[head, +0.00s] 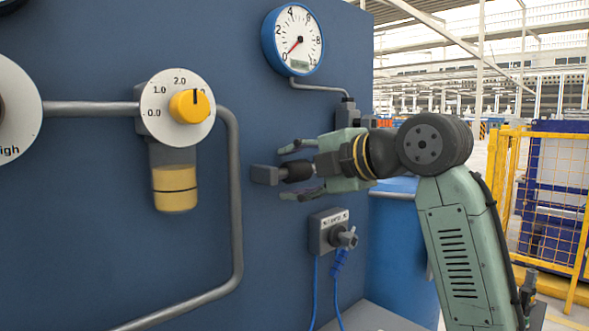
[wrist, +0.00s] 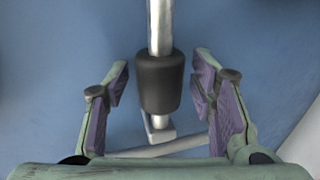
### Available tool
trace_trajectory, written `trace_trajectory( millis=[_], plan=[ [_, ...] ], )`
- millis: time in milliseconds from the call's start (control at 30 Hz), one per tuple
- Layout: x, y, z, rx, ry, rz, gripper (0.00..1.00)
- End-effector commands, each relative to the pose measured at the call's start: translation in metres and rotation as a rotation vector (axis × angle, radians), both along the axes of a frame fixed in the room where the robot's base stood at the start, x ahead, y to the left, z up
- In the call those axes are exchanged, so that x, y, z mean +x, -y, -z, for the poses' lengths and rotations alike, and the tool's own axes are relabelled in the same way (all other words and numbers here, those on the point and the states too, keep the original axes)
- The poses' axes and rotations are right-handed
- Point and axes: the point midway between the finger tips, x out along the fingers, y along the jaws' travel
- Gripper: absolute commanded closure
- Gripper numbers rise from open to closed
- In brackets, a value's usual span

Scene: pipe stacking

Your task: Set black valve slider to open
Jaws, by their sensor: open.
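The black valve slider (head: 298,171) is a dark sleeve on a grey rod in front of the blue panel. In the wrist view the slider (wrist: 160,84) sits around the metal rod (wrist: 160,25), near a grey end piece (wrist: 160,133). My gripper (head: 284,172) is open, with one finger above and one below the slider in the head view. In the wrist view my gripper (wrist: 162,74) has a finger on each side of the slider, with visible gaps. Part of the rod is hidden behind my gripper in the head view.
The blue panel (head: 90,255) carries a round gauge (head: 303,22) above, a yellow knob dial (head: 158,92) at left, and a socket with a plug (head: 322,235) below my gripper. A grey pipe (head: 236,200) runs left of my gripper. A yellow fence (head: 561,175) stands far right.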

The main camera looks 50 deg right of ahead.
Motion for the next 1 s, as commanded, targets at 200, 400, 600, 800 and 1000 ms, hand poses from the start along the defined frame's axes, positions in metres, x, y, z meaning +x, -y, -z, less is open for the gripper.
trace_trajectory(
  millis=[200,400,600,800,1000],
  plan=[
    [0.0022,0.0001,0.0008,0.000,0.000,0.000,0.49],
    [0.0020,0.0001,0.0007,0.000,0.000,0.000,0.57],
    [0.0019,0.0001,0.0007,0.000,0.000,0.000,0.71],
    [0.0018,0.0001,0.0007,0.000,0.000,0.000,0.84],
    [0.0018,0.0001,0.0007,0.000,0.000,0.000,0.97]
  ],
)
